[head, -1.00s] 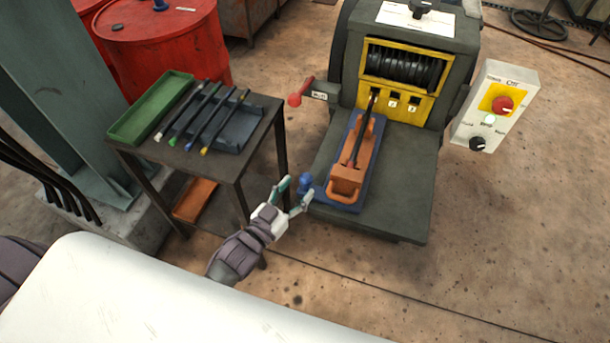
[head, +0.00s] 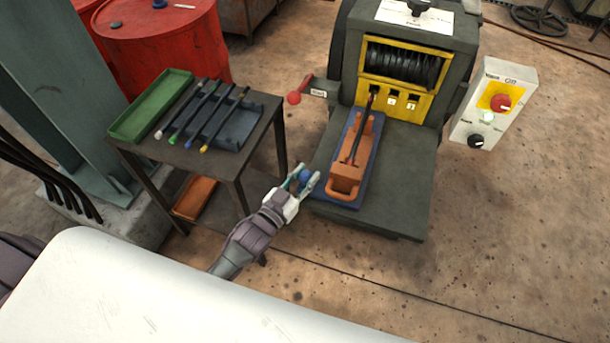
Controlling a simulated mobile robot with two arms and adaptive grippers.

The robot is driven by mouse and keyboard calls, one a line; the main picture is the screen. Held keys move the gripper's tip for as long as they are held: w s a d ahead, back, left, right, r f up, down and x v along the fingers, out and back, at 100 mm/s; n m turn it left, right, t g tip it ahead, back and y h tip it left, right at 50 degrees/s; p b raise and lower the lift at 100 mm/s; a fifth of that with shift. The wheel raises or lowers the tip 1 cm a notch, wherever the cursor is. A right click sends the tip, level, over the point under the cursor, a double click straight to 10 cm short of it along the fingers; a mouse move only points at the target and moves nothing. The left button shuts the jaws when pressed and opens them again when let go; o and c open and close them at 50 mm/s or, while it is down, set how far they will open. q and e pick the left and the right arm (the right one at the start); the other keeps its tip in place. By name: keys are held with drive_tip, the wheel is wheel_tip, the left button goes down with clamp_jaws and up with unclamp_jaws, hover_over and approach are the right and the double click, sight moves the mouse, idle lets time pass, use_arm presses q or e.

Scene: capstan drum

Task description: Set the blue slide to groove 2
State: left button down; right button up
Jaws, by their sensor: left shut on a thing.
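The blue slide (head: 372,167) lies on the dark bench of the capstan machine and carries an orange carriage (head: 347,172) with a black rod. The rod points up at the leftmost opening of the yellow grooved panel (head: 398,98). The labels under the openings are too small to read surely. The slide's blue knob (head: 305,175) sticks out at the slide's near left. My left gripper (head: 306,180) is shut on this knob, with its fingers on either side. My right gripper is not in view.
A lever with a red knob (head: 295,97) juts left from the machine. A control box (head: 495,105) stands at the right. A side table (head: 262,110) at the left holds a green tray (head: 150,105) and several rods. The bench right of the slide is clear.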

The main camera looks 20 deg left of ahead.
sight(329, 183)
use_arm(q)
drive_tip(key=shift+d, duration=0.1)
drive_tip(key=d, duration=0.6)
drive_tip(key=shift+s+d, duration=0.1)
drive_tip(key=c, duration=0.8)
unclamp_jaws()
drive_tip(key=shift+a, duration=0.2)
drive_tip(key=shift+s+a, duration=0.15)
drive_tip(key=shift+s, duration=0.25)
drive_tip(key=v, duration=1.1)
drive_tip(key=shift+s, duration=0.1)
